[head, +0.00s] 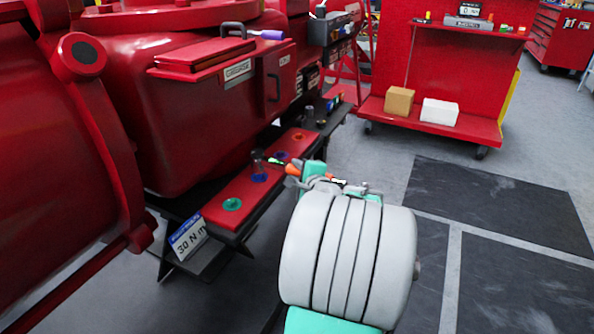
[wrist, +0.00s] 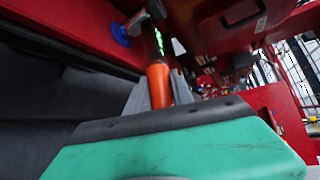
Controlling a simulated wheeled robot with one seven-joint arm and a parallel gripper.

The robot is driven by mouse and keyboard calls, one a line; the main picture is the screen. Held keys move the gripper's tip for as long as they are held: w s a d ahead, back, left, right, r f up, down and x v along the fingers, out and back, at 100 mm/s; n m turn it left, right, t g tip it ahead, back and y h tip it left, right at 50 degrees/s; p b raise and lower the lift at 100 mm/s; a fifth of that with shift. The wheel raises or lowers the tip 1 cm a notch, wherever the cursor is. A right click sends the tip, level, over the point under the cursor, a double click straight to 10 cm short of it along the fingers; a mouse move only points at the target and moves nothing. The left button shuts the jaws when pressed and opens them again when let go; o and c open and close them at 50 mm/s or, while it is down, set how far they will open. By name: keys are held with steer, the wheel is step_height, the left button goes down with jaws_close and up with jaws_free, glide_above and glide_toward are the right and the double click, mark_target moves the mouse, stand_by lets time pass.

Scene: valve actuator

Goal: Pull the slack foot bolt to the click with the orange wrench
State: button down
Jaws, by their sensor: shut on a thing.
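My gripper (head: 301,179) is shut on the orange wrench (head: 291,168), above the right edge of the red foot plate (head: 222,217). In the wrist view the wrench's orange grip (wrist: 158,86) sits between the grey fingers (wrist: 160,96). Its dark shaft with a lit green display (wrist: 159,42) points away from me. In the head view a dark upright cylinder (head: 257,158) at the wrench's far end stands at the blue ring (head: 259,178). I cannot tell whether it is seated on a bolt. A blue ring also shows in the wrist view (wrist: 120,35). Other foot-plate rings are green (head: 232,204), purple-blue (head: 281,155) and red (head: 298,136).
A "30 N m" sign (head: 188,238) stands below the plate's near end. The big red actuator body (head: 200,110) rises left of the plate. A red cart (head: 440,75) with a brown box (head: 399,100) and a white box (head: 439,112) stands behind. Floor on the right is clear.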

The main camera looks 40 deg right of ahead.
steer(key=shift+f+b, duration=0.65)
steer(key=shift+f, duration=0.3)
stand_by(0.6)
steer(key=shift+a+r+h+p, duration=0.15)
steer(key=shift+a+h+p, duration=0.2)
steer(key=shift+p, duration=0.3)
steer(key=shift+s+a+f+m+g+h+p, duration=0.15)
steer(key=shift+a+m+g+h+p, duration=0.4)
steer(key=shift+p, duration=0.8)
steer(key=shift+s+a+f+m+g+h+p, duration=0.1)
steer(key=shift+a+m+g+h+p, duration=0.25)
steer(key=shift+a+m+h+p, duration=0.65)
steer(key=shift+d+r+p, duration=0.15)
steer(key=shift+p, duration=0.7)
steer(key=shift+a+m+g+h+b, duration=0.3)
steer(key=shift+a+m+g+h, duration=0.1)
steer(key=shift+a+m+g, duration=0.25)
steer(key=shift+w+a+f+g+b, duration=0.2)
steer(key=shift+a+b, duration=0.3)
steer(key=shift+b, duration=0.75)
steer(key=shift+w+a+r+m+g+h+b, duration=0.15)
steer(key=shift+a+m+g+h+b, duration=0.4)
steer(key=shift+b, duration=1)
steer(key=shift+a+r+m+g+h+b, duration=0.2)
steer(key=shift+a+m+g+h+b, duration=0.3)
steer(key=shift+b, duration=1)
